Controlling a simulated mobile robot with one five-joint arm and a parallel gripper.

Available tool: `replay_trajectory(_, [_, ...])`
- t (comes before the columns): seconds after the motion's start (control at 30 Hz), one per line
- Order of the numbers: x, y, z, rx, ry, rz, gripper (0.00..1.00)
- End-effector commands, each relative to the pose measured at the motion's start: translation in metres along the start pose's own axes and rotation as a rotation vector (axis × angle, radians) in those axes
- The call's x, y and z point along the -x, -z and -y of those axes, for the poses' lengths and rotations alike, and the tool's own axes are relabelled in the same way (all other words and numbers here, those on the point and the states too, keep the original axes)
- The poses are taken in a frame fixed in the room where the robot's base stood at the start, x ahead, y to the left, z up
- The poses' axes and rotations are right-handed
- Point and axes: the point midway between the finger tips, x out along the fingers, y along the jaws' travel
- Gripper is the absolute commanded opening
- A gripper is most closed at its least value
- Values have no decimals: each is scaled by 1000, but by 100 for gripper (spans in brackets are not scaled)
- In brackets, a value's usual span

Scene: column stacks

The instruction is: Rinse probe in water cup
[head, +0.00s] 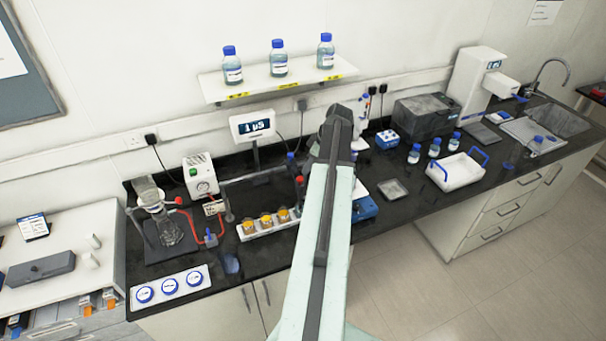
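My arm stretches away from me over the bench, and its far end hides part of the bench. I cannot make out my gripper's fingers or anything held in them. A meter display (253,127) on a stand reads what looks like 1 µS. I cannot make out a probe for certain; a small dark blue upright item (292,164) shows just left of my arm. A white rack (248,236) holds several small cups with amber contents (266,221). A bluish, see-through item (230,263) at the bench's front may be a cup; its contents are unclear.
A glass vessel (169,229) stands at the left by red tubing. A white pad with blue-ringed circles (169,287) lies at the front left. A white tray with blue handles (459,175) and blue-capped bottles (434,148) stand right. A shelf (270,86) holds bottles.

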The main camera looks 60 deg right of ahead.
Motion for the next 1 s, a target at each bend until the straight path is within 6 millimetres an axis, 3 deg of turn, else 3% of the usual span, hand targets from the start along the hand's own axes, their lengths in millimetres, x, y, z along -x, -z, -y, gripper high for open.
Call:
replay_trajectory(0.4, [-71, -2, 0, 1, 0, 1, 34])
replay_trajectory(0.7, [-73, 1, 0, 0, 0, 1, 34])
replay_trajectory(0.73, [-73, 1, 1, 0, 0, 1, 31])
replay_trajectory(0.83, [-73, 1, 1, 1, 1, 1, 3])
replay_trajectory(1.0, [-73, 1, 1, 1, 1, 1, 0])
